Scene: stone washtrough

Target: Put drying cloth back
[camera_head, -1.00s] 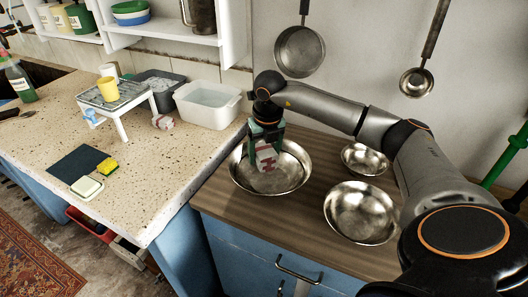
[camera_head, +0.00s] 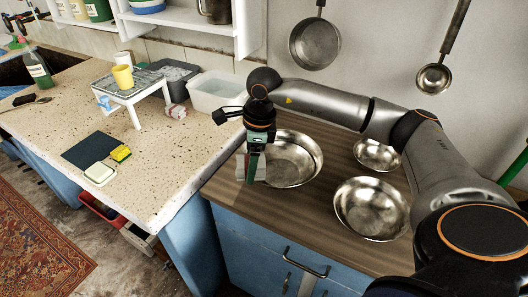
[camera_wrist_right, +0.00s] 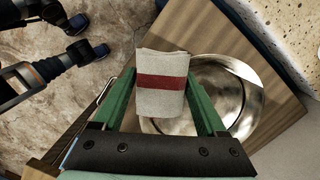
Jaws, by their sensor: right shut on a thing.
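The drying cloth, off-white with a dark red stripe, is between the green fingers of my right gripper (camera_head: 254,170). In the right wrist view the cloth (camera_wrist_right: 161,84) hangs folded and my right gripper (camera_wrist_right: 160,100) is shut on it. The cloth partly covers the large metal bowl (camera_wrist_right: 226,92). In the head view the large bowl (camera_head: 293,160) stands on the wooden top, just right of the gripper, and the cloth is by its left rim. Most of the cloth is hidden there by the fingers.
Two smaller metal bowls (camera_head: 371,210) (camera_head: 377,155) stand to the right.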

